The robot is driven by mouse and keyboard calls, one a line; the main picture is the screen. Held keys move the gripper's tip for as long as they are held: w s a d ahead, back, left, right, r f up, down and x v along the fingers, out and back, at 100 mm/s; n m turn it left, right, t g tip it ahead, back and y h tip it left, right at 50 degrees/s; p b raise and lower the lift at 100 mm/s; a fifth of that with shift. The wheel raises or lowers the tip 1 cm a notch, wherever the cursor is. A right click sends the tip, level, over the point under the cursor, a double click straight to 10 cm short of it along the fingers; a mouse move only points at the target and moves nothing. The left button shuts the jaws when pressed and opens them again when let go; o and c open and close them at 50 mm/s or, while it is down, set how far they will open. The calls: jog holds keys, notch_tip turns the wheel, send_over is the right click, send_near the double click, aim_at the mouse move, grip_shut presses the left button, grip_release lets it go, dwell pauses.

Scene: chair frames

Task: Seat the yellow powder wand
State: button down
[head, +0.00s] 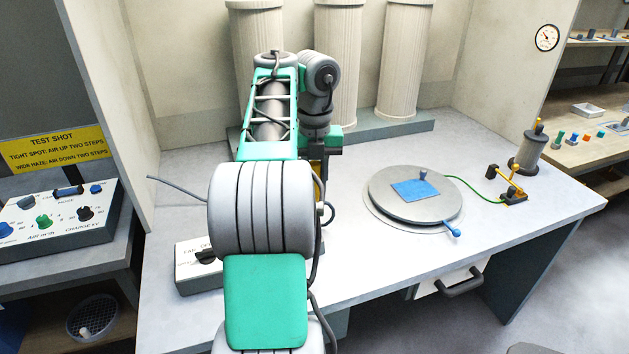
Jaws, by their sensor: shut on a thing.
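My gripper (321,165) is over the bench, left of the turntable, and mostly hidden behind my own arm. It is shut on the yellow powder wand (319,188), of which only a narrow yellow strip and perhaps a dark loop show beside my arm. A thin grey rod or hose (176,187) sticks out left of my arm; its other end is hidden, so I cannot tell if it belongs to the wand. A small yellow-and-black fixture (512,182) stands at the bench's right side, apart from my gripper.
A grey turntable (385,205) carries a blue plate (415,190); a green cord (470,190) runs from it towards the fixture. A grey canister (527,153) stands behind the fixture. Tall filter columns (405,60) line the back. A white control box (192,278) sits front left.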

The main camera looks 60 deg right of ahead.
aim_at(315, 197)
jog(key=shift+f+b, duration=2.55)
jog(key=c, duration=1.1)
grip_release()
jog(key=shift+r, duration=0.1)
notch_tip(315, 197, up, 8)
jog(key=p, duration=0.7)
